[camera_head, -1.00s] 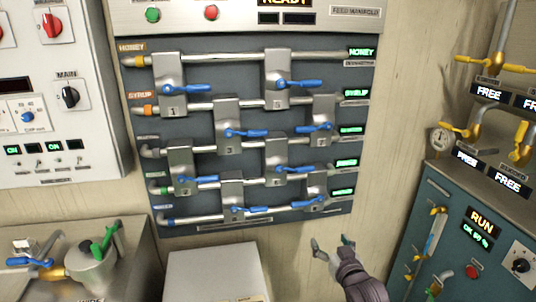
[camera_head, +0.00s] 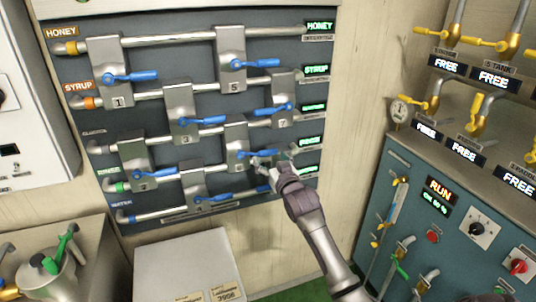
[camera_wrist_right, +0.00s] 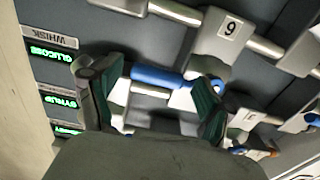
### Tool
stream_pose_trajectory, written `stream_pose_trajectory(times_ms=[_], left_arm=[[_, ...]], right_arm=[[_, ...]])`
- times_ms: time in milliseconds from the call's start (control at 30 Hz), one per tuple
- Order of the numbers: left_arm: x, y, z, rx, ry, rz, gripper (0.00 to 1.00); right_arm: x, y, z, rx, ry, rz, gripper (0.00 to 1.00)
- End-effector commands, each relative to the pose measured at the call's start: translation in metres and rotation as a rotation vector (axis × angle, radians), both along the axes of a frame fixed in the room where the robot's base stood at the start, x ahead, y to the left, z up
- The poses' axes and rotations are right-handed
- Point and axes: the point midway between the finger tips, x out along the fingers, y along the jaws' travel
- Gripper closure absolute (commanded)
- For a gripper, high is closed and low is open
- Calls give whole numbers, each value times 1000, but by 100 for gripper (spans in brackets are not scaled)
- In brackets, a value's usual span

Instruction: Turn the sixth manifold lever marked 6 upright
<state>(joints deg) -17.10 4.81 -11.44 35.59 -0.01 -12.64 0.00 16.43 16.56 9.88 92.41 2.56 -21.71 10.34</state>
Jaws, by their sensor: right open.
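The feed manifold panel (camera_head: 205,60) fills the middle of the head view. Valve 6 (camera_head: 236,140) is a grey block low in its right half, with a blue lever (camera_head: 265,152) lying nearly horizontal and pointing right. My right gripper (camera_head: 272,165) is open at this lever and covers part of it. In the right wrist view, which is turned over, the block's number (camera_wrist_right: 230,28) looks like a 9. The blue lever (camera_wrist_right: 160,77) spans the gap between my open fingers (camera_wrist_right: 155,98); I cannot tell whether they touch it. My left gripper is not in view.
Other blue levers sit close by, on valve 3 (camera_head: 200,121), valve 5 (camera_head: 255,63) and the valve at upper right (camera_head: 275,108). My forearm hides the panel's lower right. A teal cabinet (camera_head: 400,235) stands right, a white box (camera_head: 185,265) below.

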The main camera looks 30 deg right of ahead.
Motion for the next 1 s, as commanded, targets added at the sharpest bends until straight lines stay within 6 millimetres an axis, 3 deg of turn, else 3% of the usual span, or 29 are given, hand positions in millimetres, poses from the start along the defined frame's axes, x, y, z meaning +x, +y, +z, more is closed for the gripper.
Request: stream_pose_trajectory(times_ms=[200,567,1000], left_arm=[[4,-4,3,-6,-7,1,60],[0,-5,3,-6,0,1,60],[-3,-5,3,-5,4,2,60]], right_arm=[[19,-4,0,0,0,0,19],[22,-5,0,0,0,1,20],[22,-5,-1,0,0,1,94]])
